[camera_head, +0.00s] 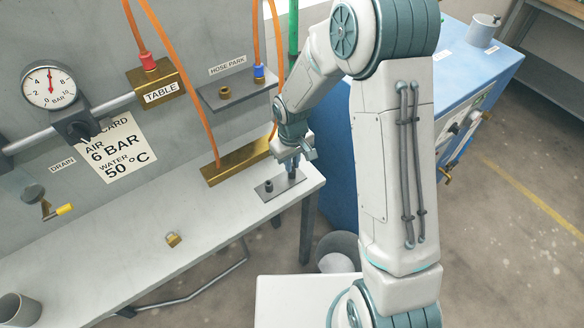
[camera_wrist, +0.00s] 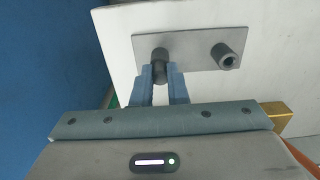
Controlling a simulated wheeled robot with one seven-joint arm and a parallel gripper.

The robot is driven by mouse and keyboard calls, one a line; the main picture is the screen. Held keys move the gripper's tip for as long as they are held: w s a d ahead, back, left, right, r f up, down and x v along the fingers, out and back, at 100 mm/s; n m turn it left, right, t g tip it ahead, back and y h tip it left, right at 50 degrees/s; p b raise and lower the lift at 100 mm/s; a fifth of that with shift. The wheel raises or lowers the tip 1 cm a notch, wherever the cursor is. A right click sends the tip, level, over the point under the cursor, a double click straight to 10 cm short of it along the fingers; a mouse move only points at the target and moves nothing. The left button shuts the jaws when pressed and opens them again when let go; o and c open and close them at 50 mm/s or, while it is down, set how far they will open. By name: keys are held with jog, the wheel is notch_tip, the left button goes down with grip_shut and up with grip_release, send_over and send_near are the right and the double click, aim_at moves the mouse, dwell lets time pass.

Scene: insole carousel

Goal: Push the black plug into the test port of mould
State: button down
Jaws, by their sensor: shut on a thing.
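My gripper (camera_head: 292,174) is low over a grey plate (camera_head: 291,187) at the right end of the bench. In the wrist view its two blue-grey fingers (camera_wrist: 160,82) are closed on a black plug (camera_wrist: 160,55) at the left part of the plate (camera_wrist: 192,42). I cannot tell whether this plug still touches the plate. A second dark, hollow-ended cylinder (camera_wrist: 229,57) stands on the plate to the right; it also shows in the head view (camera_head: 268,186). I cannot make out a test port or a labelled mould.
A long brass block (camera_head: 222,172) lies behind the plate, with an orange hose above it. A small brass piece (camera_head: 173,240) lies on the bench (camera_head: 130,235). A hose park shelf (camera_head: 225,98) is on the wall. A blue cabinet (camera_head: 470,80) stands at right. The bench middle is mostly clear.

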jog(key=shift+r, duration=0.15)
jog(key=shift+r+p, duration=1.8)
jog(key=shift+r, duration=1.05)
notch_tip(320, 180, up, 7)
jog(key=p, duration=0.4)
